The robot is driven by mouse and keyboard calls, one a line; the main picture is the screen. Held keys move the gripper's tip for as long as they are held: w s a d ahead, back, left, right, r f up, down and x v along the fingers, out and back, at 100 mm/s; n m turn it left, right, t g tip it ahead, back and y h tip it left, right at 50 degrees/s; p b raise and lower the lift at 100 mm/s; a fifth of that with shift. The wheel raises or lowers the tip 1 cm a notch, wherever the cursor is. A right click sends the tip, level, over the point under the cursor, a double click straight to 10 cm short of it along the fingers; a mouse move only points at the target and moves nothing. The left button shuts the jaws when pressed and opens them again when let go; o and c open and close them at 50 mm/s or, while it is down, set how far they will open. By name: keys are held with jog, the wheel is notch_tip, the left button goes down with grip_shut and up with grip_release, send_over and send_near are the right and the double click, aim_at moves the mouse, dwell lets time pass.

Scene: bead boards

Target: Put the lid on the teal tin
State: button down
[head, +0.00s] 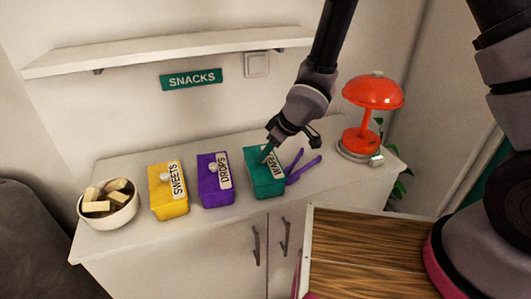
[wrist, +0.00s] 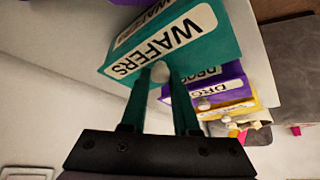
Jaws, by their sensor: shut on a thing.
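The teal tin (head: 266,184) with a WAFERS label stands on the white cabinet top, right of the purple tin. Its teal lid (wrist: 190,55) has a pale round knob (wrist: 158,72) and its own WAFERS label. My gripper (head: 266,153) reaches down from above, its two fingers shut on the knob, as the wrist view shows. The lid is over the tin, on it or very close above it; I cannot tell whether it is fully seated. The fingers and arm hide part of the lid in the head view.
Left of the teal tin are a purple tin (head: 215,184), a yellow tin (head: 168,197) and a white bowl (head: 108,216) of pale blocks. A purple forked thing (head: 304,170) lies just right of the teal tin. A red lamp (head: 373,92) stands farther right. A shelf (head: 160,50) hangs above.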

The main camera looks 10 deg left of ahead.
dwell(0.3)
jog(key=c, duration=0.6)
grip_release()
jog(key=o, duration=0.4)
jog(key=shift+r, duration=0.15)
jog(key=shift+r, duration=3.85)
